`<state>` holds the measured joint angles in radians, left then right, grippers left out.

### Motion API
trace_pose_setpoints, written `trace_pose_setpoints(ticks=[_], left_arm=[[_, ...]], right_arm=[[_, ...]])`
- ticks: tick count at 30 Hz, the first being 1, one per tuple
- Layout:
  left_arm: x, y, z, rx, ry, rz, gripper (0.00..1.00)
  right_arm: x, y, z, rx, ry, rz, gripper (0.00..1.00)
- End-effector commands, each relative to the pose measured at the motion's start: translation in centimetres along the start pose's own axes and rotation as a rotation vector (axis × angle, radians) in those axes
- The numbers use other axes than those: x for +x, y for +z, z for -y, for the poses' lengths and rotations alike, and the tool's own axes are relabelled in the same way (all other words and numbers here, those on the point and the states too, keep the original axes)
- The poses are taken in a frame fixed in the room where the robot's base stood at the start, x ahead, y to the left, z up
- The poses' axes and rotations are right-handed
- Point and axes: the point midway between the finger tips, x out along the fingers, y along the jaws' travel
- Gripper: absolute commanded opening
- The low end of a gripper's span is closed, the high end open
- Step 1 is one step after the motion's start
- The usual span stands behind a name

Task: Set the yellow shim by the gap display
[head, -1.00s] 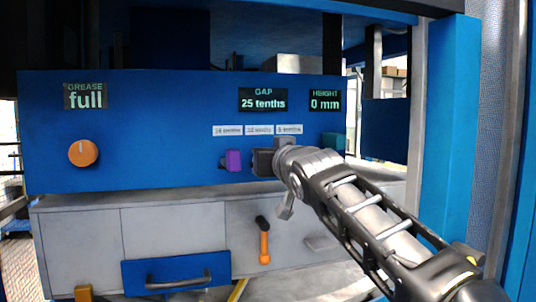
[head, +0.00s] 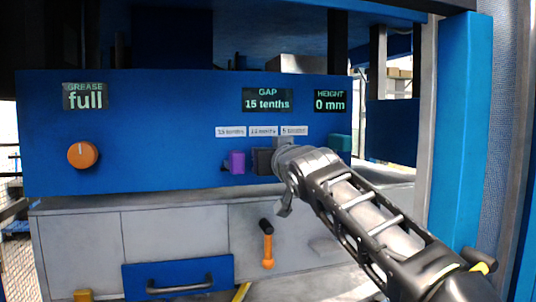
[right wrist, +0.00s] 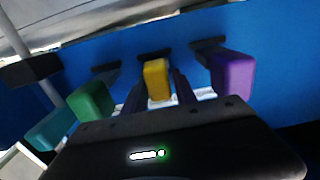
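The yellow shim (right wrist: 156,80) stands out from the blue panel on a dark mount in the right wrist view. The fingers of my right gripper (right wrist: 158,92) lie close along both its sides and look shut on it. In the head view my right gripper (head: 263,160) is at the panel below the gap display (head: 267,99), and it hides the yellow shim. The display reads 15 tenths. The purple shim (head: 237,162) sits just left of the gripper and shows in the right wrist view (right wrist: 232,73). My left gripper is not in view.
A green block (right wrist: 91,101) and a teal block (right wrist: 50,128) stand beside the yellow one; the teal one also shows right of my gripper in the head view (head: 340,142). White labels (head: 262,131) sit above. An orange knob (head: 83,155) and orange-handled lever (head: 267,245) are left and below.

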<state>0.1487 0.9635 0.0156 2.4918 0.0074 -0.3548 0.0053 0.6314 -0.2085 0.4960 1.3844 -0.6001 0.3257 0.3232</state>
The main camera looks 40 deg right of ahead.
Motion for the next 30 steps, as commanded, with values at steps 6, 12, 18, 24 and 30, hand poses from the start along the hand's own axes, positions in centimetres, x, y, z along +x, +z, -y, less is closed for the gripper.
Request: trace_pose_setpoints(ticks=[6, 12, 18, 24, 30], left_arm=[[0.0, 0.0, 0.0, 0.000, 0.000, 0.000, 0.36], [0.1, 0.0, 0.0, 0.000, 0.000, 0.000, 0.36], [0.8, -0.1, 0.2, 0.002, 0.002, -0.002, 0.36], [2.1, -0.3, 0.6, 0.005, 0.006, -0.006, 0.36], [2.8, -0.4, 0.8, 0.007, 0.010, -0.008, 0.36]], right_arm=[[0.0, 0.0, 0.0, 0.000, 0.000, 0.001, 0.47], [-0.1, 0.0, 0.0, 0.000, 0.000, 0.001, 0.47], [-1.6, 0.2, 0.1, -0.002, -0.001, -0.002, 0.47], [-4.8, 0.3, 0.1, 0.000, -0.001, -0.002, 0.47], [-7.4, 0.2, 0.1, 0.000, 0.000, -0.001, 0.47]])
